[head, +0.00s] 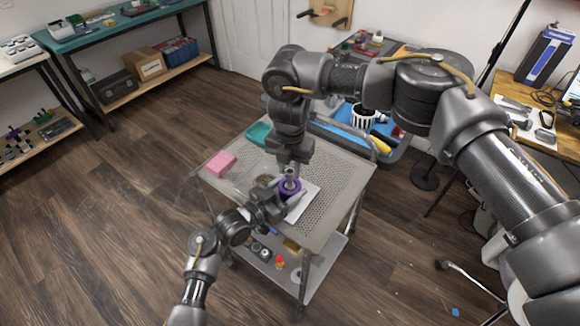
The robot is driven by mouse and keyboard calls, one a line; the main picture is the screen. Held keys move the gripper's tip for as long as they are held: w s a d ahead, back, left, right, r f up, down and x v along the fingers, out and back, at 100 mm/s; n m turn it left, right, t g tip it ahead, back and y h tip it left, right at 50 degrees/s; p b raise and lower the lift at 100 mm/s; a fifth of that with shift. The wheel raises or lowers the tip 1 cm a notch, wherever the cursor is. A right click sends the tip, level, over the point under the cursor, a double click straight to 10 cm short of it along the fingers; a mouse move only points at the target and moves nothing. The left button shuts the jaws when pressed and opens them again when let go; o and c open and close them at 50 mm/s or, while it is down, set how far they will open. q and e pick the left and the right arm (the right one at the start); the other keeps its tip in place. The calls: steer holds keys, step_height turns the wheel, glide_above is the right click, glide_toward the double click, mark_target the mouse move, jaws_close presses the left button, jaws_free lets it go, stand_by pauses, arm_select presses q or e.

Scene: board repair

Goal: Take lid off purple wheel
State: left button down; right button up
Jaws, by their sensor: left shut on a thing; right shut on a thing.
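The purple wheel (291,187) is at the middle of the metal cart's top, over a white sheet or board (306,199). My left gripper (281,193) comes in from the lower left and is shut on the wheel's side. My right gripper (290,174) points down from above and is shut at the top centre of the wheel, where the small grey lid (289,184) is. The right fingers cover most of the lid, and I cannot tell whether it is still seated on the wheel.
A pink block (220,164) and a teal tray (258,135) are on the perforated cart top (335,172). A blue bin with tools (345,133) stands behind the cart. Small items lie on the lower shelf. The cart's right side is clear.

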steer(key=n, duration=2.5)
steer(key=shift+r+n, duration=0.1)
steer(key=shift+n, duration=0.3)
steer(key=n, duration=0.5)
steer(key=shift+n, duration=0.3)
steer(key=n, duration=0.9)
steer(key=shift+s, duration=0.1)
